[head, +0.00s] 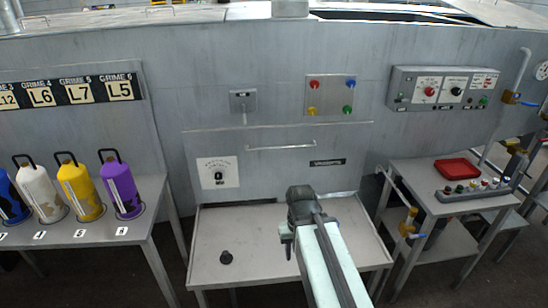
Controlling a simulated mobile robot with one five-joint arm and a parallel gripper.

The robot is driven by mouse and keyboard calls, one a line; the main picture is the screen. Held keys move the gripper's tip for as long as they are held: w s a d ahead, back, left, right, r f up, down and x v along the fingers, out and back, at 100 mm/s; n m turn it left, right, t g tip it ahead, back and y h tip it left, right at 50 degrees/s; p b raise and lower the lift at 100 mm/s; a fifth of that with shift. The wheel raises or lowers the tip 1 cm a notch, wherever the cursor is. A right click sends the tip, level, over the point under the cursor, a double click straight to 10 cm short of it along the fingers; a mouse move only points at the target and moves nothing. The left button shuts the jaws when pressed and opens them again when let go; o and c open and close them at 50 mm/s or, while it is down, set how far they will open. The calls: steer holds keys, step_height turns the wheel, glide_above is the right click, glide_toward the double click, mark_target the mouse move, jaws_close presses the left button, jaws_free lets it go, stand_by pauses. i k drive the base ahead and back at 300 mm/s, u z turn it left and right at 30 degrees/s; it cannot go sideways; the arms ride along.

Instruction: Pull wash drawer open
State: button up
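A grey front panel (275,168) with a thin horizontal bar handle (281,147) is set in the big grey machine wall. I cannot tell for sure whether this panel is the wash drawer; it looks flush with the wall. A small black label sits at its right and a white dial plate at its left. My gripper (290,232) is at the end of my pale arm, below the handle in the picture and in front of the panel, apparently over the grey tray table. It appears apart from the handle. Its fingers are too small and dark to read.
A left table (105,232) holds several coloured canisters (80,190).

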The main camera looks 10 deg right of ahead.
mark_target(258, 162)
steer(key=z, duration=0.15)
steer(key=i, duration=0.9)
steer(key=u, duration=0.05)
